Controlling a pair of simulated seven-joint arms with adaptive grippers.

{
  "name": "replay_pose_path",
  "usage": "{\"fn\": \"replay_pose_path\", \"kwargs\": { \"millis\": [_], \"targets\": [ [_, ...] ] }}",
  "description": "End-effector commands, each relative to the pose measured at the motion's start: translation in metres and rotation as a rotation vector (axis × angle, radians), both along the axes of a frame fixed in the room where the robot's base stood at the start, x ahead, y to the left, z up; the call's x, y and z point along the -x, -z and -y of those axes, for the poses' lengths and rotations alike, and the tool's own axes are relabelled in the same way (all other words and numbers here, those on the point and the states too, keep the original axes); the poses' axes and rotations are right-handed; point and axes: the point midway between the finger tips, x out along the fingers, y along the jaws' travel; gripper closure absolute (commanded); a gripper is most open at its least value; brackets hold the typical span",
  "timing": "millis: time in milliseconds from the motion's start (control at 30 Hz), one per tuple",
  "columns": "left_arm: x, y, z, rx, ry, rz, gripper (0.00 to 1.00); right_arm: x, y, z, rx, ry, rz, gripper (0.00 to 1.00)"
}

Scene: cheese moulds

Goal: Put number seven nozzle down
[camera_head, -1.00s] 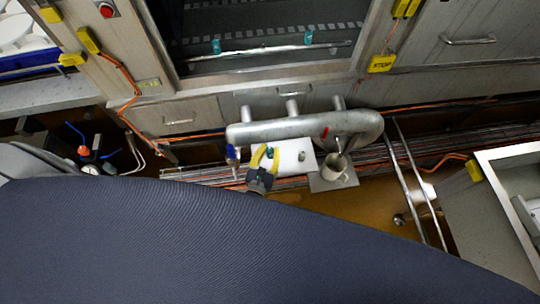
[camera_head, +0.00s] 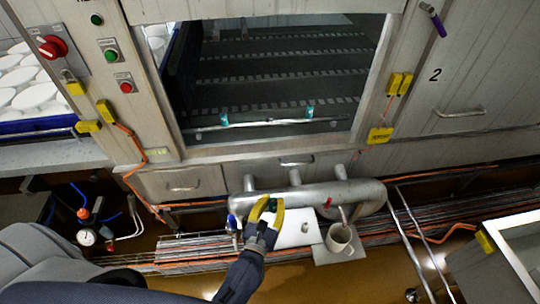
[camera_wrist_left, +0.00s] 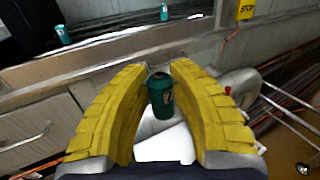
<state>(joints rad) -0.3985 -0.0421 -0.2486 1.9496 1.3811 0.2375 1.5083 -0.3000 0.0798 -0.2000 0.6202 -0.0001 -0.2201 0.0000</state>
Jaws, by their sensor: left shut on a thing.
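My left gripper (camera_head: 264,204) has yellow ribbed fingers and is shut on a dark green nozzle (camera_wrist_left: 160,96). The nozzle is upright between the fingers in the left wrist view, with a pale marking on its side that I cannot read as a number. In the head view, the gripper is over the left end of a white plate (camera_head: 292,238) in front of the grey pipe. The plate also shows below the nozzle in the left wrist view (camera_wrist_left: 165,146). I cannot tell whether the nozzle touches the plate. My right gripper is not in view.
A thick grey pipe (camera_head: 310,194) runs behind the plate. A cup (camera_head: 340,237) stands on a grey plate to the right. Two teal nozzles (camera_head: 224,119) (camera_head: 309,112) are on the window ledge. A small grey knob (camera_head: 305,227) is on the white plate.

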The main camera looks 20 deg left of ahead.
Motion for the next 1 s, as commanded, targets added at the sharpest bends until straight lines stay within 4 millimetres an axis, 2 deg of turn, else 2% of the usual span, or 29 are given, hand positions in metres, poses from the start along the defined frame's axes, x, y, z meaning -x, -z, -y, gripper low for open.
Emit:
{"fn": "replay_pose_path", "kwargs": {
  "millis": [267, 433, 1000],
  "targets": [
    [-0.017, -0.009, 0.007, 0.002, 0.027, 0.003, 1.00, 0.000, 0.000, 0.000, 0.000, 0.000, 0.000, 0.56],
    [-0.034, -0.019, 0.015, -0.003, 0.062, 0.007, 1.00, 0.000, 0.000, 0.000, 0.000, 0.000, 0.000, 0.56],
    [-0.128, -0.066, 0.044, -0.012, 0.229, 0.006, 1.00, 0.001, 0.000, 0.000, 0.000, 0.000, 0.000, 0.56]
  ]
}}
